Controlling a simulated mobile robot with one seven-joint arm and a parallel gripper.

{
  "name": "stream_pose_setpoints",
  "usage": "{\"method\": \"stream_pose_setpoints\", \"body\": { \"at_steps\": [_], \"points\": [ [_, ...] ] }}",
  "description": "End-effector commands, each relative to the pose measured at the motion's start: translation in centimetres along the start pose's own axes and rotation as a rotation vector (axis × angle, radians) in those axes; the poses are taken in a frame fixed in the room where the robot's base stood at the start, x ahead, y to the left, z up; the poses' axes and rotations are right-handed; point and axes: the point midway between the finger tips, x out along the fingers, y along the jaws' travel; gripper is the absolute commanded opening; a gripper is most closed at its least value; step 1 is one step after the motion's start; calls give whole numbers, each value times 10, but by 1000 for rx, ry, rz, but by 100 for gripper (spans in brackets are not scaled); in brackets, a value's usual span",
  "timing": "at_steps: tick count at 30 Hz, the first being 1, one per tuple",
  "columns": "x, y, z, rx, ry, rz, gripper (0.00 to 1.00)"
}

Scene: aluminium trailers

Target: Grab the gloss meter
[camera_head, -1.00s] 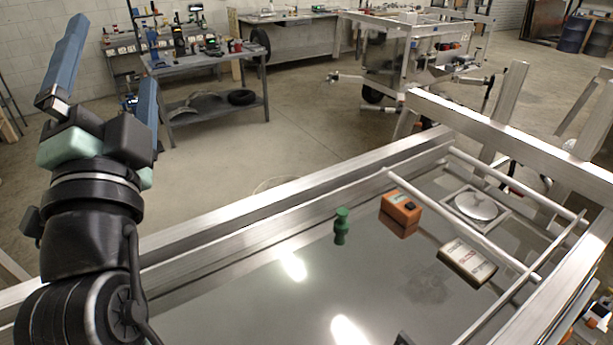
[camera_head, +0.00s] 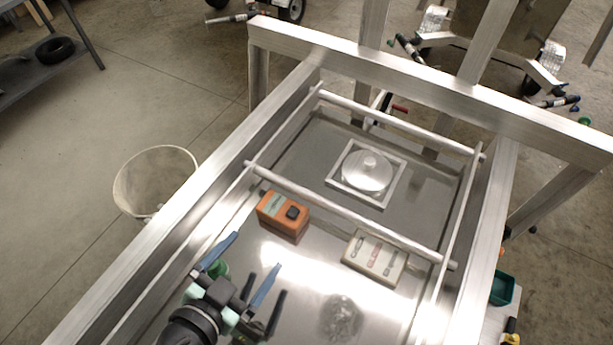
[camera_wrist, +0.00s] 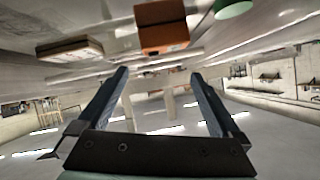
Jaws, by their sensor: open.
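The gloss meter appears to be the orange box (camera_head: 280,212) with a pale label and a dark knob on top. It sits on the shiny metal trailer bed (camera_head: 318,262), beside a crossing rail. It also shows at the top middle of the wrist view (camera_wrist: 162,27), where the picture looks upside down. My gripper (camera_head: 258,252) has two blue fingers spread apart with nothing between them. It is on the near side of the orange box, apart from it. In the wrist view the fingertips (camera_wrist: 159,73) lie below the box.
A green object (camera_head: 218,268) is partly hidden behind my gripper. A beige box with printed marks (camera_head: 375,256) lies right of the gloss meter. A clear glassy item (camera_head: 340,317) is nearer. Metal rails (camera_head: 345,212) cross the bed; a square hatch (camera_head: 367,172) lies beyond.

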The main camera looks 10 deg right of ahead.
Motion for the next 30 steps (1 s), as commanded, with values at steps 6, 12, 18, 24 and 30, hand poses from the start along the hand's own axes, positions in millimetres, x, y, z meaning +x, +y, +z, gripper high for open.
{"method": "stream_pose_setpoints", "body": {
  "at_steps": [6, 12, 18, 24, 30],
  "points": [
    [16, 12, 8, -11, 13, 32, 100],
    [54, 12, 7, -10, 12, 30, 100],
    [74, 12, 5, -10, 11, 29, 100],
    [94, 11, -1, -9, 11, 30, 100],
    [122, 11, -2, -10, 10, 28, 100]
  ]
}}
